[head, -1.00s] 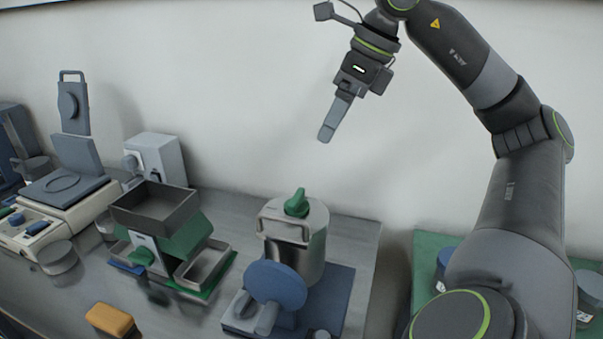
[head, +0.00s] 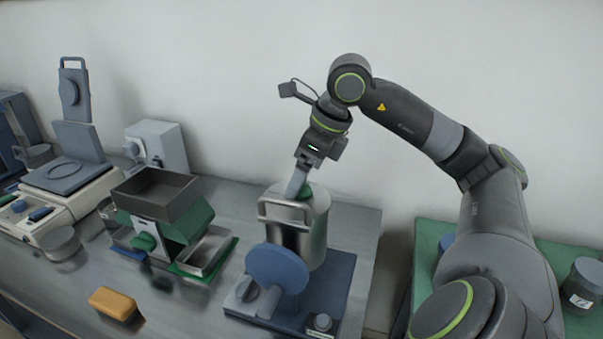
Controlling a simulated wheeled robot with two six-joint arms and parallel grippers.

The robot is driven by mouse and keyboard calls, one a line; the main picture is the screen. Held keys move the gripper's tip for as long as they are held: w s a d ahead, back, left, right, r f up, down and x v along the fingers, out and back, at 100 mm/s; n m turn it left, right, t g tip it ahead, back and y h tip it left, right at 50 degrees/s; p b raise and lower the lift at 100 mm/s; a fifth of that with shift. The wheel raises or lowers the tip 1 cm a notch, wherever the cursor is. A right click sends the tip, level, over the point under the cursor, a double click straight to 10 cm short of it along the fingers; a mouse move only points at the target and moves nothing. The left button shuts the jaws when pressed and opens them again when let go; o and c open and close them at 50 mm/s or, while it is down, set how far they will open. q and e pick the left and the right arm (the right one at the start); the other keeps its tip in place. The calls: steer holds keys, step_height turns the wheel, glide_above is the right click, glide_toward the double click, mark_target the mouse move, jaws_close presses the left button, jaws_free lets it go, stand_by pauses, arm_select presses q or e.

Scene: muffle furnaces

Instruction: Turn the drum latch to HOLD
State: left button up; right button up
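The drum (head: 318,235) is a metal cylinder with a front handle, standing on a blue base plate (head: 335,285) behind a round blue disc. No HOLD marking is readable. My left gripper is not in view.
Left are a grey tray unit with green parts (head: 160,195), a yellow block (head: 114,302) and a white instrument (head: 75,200). A green mat (head: 424,262) with jars lies at the right.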

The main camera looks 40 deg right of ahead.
steer(key=shift+w+a+f, duration=0.1)
steer(key=shift+w+f, duration=0.05)
steer(key=shift+f, duration=0.35)
steer(key=c, duration=1)
